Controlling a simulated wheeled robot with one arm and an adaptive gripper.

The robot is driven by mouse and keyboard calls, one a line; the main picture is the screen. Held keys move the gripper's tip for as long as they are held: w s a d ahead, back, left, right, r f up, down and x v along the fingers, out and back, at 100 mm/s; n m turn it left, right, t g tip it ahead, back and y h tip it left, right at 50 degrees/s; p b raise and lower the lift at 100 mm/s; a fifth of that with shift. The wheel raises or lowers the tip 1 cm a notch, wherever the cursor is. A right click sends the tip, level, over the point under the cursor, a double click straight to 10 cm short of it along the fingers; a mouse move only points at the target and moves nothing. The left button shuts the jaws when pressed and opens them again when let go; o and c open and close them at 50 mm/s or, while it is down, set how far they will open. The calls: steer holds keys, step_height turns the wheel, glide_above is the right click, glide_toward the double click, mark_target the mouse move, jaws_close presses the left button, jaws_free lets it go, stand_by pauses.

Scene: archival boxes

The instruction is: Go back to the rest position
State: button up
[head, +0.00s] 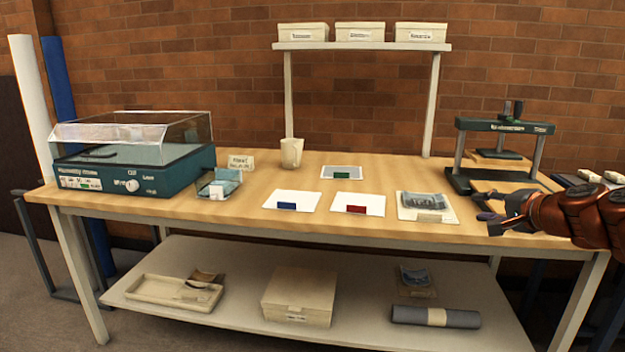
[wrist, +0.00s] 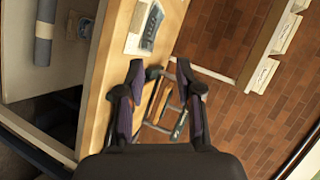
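My gripper (head: 486,212) is at the right of the head view, over the right end of the wooden table (head: 270,179), in front of the dark green press (head: 503,126). In the wrist view my gripper (wrist: 162,72) shows two fingers spread well apart. Nothing is seen between the fingertips except the background. The view is turned on its side, with the press frame (wrist: 180,127) visible beyond the fingers. My arm comes in from the right edge of the head view.
A teal machine with a clear lid (head: 130,170) stands at the table's left. White sheets with blue (head: 290,198) and red (head: 357,201) labels lie mid-table. A tray with a grey bundle (head: 427,213) lies left of my gripper. Boxes (head: 360,32) stand on the raised shelf; more items lie on the lower shelf (head: 245,318).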

steer(key=s+a+r+n+g+y+p, duration=0.15)
steer(key=s+a+n+g+p, duration=0.4)
steer(key=a, duration=0.55)
steer(key=s+a+r+n+g+p, duration=0.25)
steer(key=s+a+p, duration=0.35)
steer(key=s+a, duration=0.4)
steer(key=s+d+r+n+g+h+p, duration=0.1)
steer(key=s+n+g+h+p, duration=0.3)
steer(key=s+p, duration=1)
steer(key=s+d+g+h, duration=0.1)
steer(key=s+g, duration=0.2)
steer(key=s, duration=0.9)
steer(key=shift+r, duration=0.3)
